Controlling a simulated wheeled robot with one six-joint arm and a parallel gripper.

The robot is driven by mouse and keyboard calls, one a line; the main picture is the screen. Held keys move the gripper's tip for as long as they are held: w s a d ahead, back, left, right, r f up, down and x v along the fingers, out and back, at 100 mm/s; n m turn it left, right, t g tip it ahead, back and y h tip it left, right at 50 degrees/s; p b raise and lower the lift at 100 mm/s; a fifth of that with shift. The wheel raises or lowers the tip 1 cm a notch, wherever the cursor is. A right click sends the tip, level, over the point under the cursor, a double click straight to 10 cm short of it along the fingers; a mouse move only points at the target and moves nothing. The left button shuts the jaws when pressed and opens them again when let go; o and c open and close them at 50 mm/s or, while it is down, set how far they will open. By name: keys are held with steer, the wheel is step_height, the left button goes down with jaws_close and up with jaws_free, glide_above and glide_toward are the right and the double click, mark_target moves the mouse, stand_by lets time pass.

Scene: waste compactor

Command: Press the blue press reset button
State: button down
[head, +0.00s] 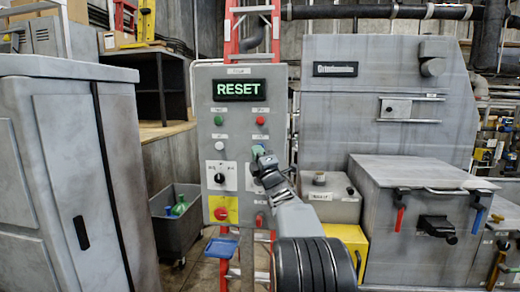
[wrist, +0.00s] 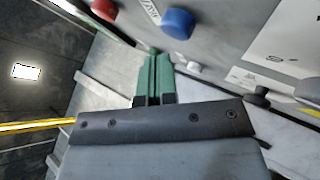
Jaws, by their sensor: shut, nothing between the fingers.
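The blue button (wrist: 178,23) sticks out of the grey control panel (wrist: 235,25) in the wrist view. My gripper (wrist: 153,52) has green fingers, shut together and empty. In that view, the fingertips are below and left of the blue button, with a visible gap in the picture; their depth from the panel is hard to judge. In the head view, my gripper (head: 258,151) is in front of the panel (head: 205,165), below the red button (head: 260,120), and largely hides the blue button there. The panel's display (head: 238,89) reads RESET in green.
A white button (head: 219,146), a green button (head: 218,120) and a black knob (head: 219,178) are on the panel. A red button (head: 259,220) is low on it. A grey cabinet (head: 60,170) stands left. A grey compactor (head: 410,200) and yellow box (head: 350,240) are right.

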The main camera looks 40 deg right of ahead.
steer(key=shift+w+d+f, duration=0.1)
stand_by(0.7)
steer(key=shift+w+d+b, duration=0.2)
steer(key=shift+b, duration=0.15)
steer(key=shift+w+d, duration=0.35)
stand_by(0.9)
steer(key=shift+s+a, duration=0.1)
stand_by(0.4)
steer(key=shift+s+a+b, duration=0.55)
steer(key=shift+b, duration=0.65)
